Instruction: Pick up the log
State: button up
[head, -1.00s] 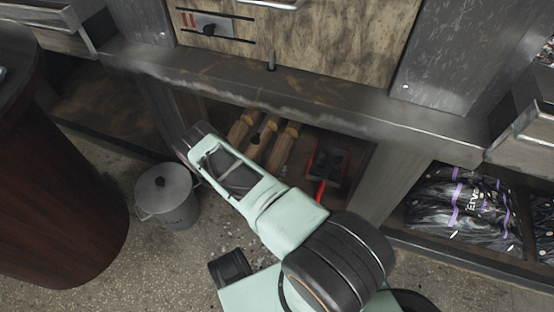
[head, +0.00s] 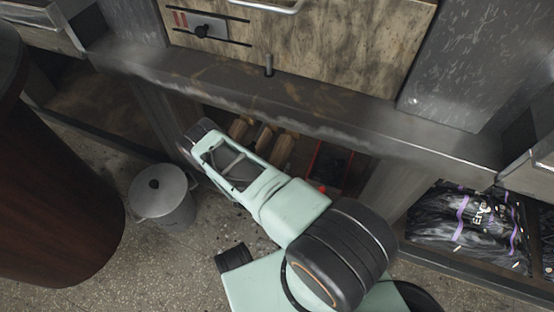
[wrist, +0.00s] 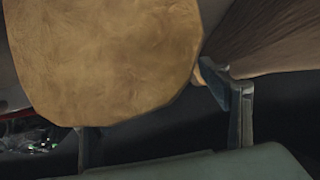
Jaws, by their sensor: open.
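Several logs (head: 262,136) lie side by side on the low shelf under the grill counter in the head view, partly covered by my arm. In the wrist view a log's pale, rounded cut end (wrist: 105,60) fills the upper left and middle, very close. My gripper (wrist: 165,122) is open, with one finger at the lower left and the other at the right. The cut end reaches into the space between them; I cannot tell whether either finger touches it. A second log (wrist: 270,32) shows at the upper right, beside the right finger. My fingertips are hidden in the head view.
The counter edge (head: 300,107) overhangs the shelf. A red-edged box (head: 330,165) sits right of the logs. A lidded metal bucket (head: 163,200) stands on the floor at left, near a dark wooden barrel (head: 55,190). Black bags (head: 470,225) fill the right compartment.

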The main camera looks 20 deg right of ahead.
jog(key=shift+c, duration=0.2)
grip_shut()
jog(key=shift+r, duration=0.1)
dwell(0.4)
